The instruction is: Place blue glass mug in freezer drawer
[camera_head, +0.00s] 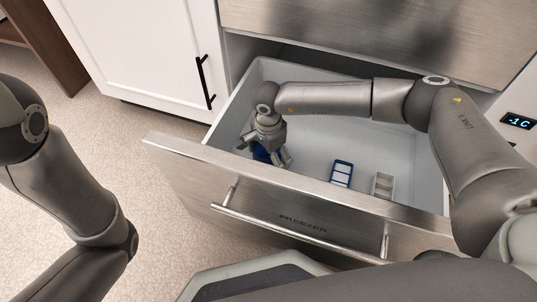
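The freezer drawer (270,187) is pulled open below a steel upper front. My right arm reaches into it from the right. My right gripper (268,157) is low inside the drawer at its left end. A dark blue thing, which looks like the blue glass mug (261,153), shows between and behind its fingers. The fingers are around it and hide most of it, so its shape and handle are not clear. My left arm comes in from the left over the floor, and its gripper is outside the picture.
Inside the drawer a blue ice tray (341,173) and a grey-white tray (382,185) lie at the middle and right. The drawer has a front handle (300,233). A white cabinet (140,50) with a black handle stands at the left. The floor (150,160) there is clear.

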